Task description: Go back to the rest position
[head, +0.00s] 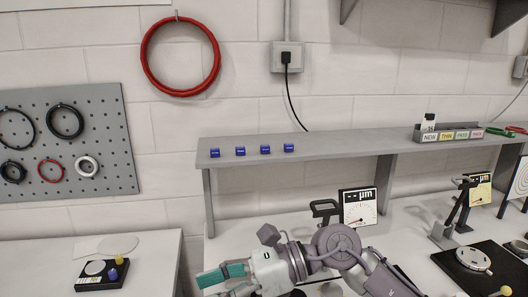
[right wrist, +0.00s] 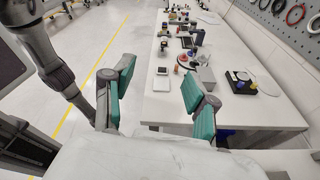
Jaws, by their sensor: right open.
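My right gripper (head: 218,280) shows at the bottom of the head view, with its arm coming in from the right. It is in front of the white bench and below the grey shelf, pointing left. In the right wrist view my right gripper (right wrist: 158,76) has its two teal fingers wide apart, with nothing between them. A long white table lies beyond the fingers in that view. My left gripper does not show in the head view.
A grey shelf (head: 330,145) carries several blue blocks. Dial gauges (head: 359,208) stand on the bench at right. A black device (head: 102,273) sits on the left table. In the right wrist view, the long table (right wrist: 240,105) holds several items; open floor (right wrist: 110,25) lies left of it.

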